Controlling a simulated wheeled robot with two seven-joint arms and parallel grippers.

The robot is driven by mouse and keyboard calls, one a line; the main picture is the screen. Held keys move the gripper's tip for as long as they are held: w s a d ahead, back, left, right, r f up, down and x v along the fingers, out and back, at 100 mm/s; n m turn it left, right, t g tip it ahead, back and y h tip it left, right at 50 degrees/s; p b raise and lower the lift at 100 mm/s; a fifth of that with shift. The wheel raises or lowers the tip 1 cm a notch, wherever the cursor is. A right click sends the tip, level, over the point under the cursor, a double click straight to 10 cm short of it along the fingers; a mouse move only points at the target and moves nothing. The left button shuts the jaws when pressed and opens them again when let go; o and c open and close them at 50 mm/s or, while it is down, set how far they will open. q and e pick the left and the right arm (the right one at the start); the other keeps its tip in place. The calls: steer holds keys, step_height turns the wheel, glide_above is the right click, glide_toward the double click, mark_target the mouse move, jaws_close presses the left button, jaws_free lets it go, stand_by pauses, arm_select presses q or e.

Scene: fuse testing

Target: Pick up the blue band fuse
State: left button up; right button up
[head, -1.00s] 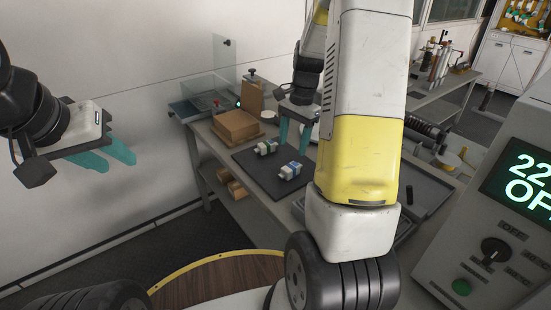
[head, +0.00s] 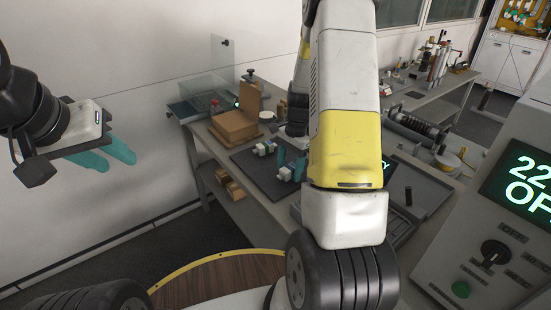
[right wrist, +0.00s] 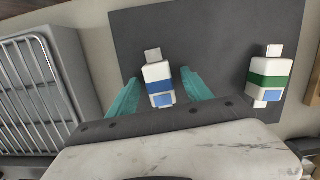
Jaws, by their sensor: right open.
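The blue band fuse (right wrist: 158,86), white with a blue band, lies on the dark mat (right wrist: 213,30) in the right wrist view. My right gripper (right wrist: 157,80) is open, with one teal finger on each side of this fuse, apart from it. In the head view the same fuse (head: 285,173) is the nearer of two, beside my right gripper (head: 290,160), which my own arm partly hides. The green band fuse (right wrist: 270,74) lies to the right, outside the fingers. My left gripper (head: 122,158) is open and empty, away from the table.
A metal slatted rack (right wrist: 25,85) stands left of the mat in the right wrist view. Brown boxes (head: 235,126) stand on the table behind the mat in the head view. A grey device with a green display (head: 520,175) is at the right.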

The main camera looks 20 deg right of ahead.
jaws_close()
